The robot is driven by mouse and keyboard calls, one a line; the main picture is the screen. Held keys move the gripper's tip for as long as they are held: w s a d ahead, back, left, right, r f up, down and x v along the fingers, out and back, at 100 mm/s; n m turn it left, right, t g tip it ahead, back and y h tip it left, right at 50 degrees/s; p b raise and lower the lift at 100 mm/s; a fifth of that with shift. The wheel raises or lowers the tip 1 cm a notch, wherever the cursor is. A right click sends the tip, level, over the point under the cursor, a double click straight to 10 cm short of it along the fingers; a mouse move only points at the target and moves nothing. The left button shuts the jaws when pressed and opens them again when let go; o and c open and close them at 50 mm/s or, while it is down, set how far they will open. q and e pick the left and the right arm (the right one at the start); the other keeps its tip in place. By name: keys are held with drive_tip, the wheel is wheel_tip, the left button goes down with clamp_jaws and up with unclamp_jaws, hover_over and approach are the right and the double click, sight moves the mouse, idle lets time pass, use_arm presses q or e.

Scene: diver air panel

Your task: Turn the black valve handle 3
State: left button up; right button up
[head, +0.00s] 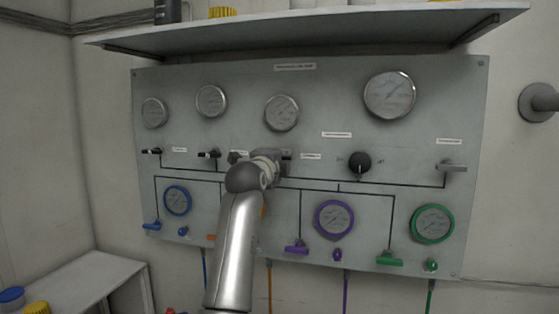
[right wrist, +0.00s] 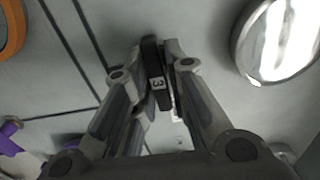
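The black valve handle 3 (right wrist: 153,66) shows in the right wrist view, a dark bar with a white label reading 3. My right gripper (right wrist: 157,58) has one finger along each side of it, and both fingertips lie close against the bar. In the head view my right gripper (head: 277,163) is at the panel's middle row and hides this handle. My left gripper is in neither view.
The grey panel (head: 230,135) carries several gauges. Coloured valves sit below. A shelf (head: 300,24) overhangs the panel.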

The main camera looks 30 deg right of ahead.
drive_tip(key=shift+o, duration=1.3)
